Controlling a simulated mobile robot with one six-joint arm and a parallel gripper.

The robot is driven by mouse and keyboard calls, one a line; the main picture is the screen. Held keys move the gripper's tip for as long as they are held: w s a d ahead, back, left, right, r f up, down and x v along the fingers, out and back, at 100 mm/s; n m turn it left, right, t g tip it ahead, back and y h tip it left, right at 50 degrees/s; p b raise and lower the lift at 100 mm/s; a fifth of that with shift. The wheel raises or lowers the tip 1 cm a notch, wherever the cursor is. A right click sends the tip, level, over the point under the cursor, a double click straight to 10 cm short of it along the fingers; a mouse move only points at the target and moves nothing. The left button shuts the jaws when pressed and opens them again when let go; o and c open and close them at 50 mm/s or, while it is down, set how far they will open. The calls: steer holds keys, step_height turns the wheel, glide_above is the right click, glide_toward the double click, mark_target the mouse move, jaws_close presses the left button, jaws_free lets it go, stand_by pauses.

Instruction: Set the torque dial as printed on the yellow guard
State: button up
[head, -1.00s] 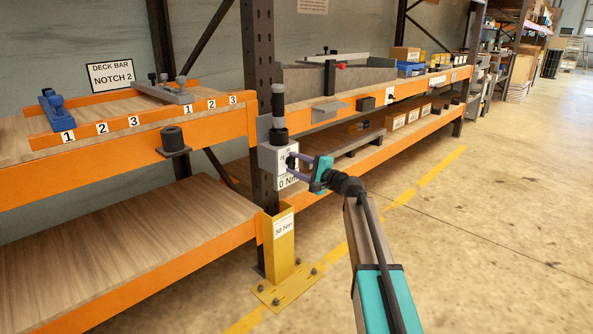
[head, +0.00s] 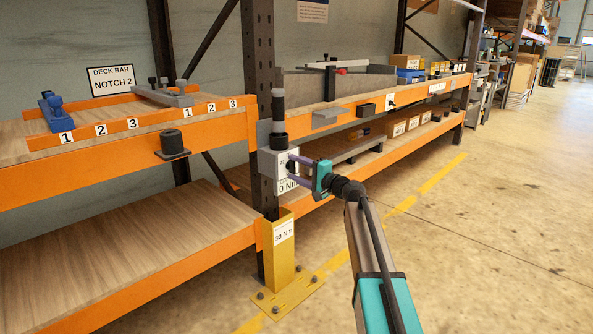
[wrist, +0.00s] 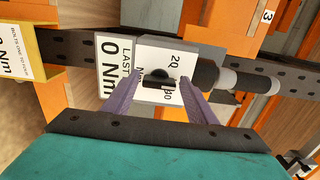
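The yellow guard (head: 280,265) stands at the foot of the dark upright, with a white label reading 30 Nm (head: 284,231). Above it, a grey-white torque box (head: 272,165) is fixed to the upright and carries the black dial (wrist: 158,79). In the wrist view the figures 20 and 30 show on its face; other marks are partly hidden. A plate beside it (wrist: 115,64) reads LAST and 0 Nm. My gripper (wrist: 160,82) has its two purple fingers apart, one on either side of the dial. Firm contact cannot be made out. My gripper (head: 296,168) also shows in the head view.
A black-and-grey cylinder tool (head: 278,115) rises from the box. Orange shelf beams (head: 215,130) run on both sides of the upright. A blue clamp (head: 55,108) sits on the left shelf. The concrete floor (head: 480,230) to the right is clear.

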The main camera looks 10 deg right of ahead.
steer(key=shift+o, duration=0.4)
steer(key=shift+s, duration=0.15)
steer(key=shift+p+v, duration=0.4)
steer(key=shift+v, duration=0.4)
steer(key=p+v, duration=0.4)
steer(key=v, duration=0.8)
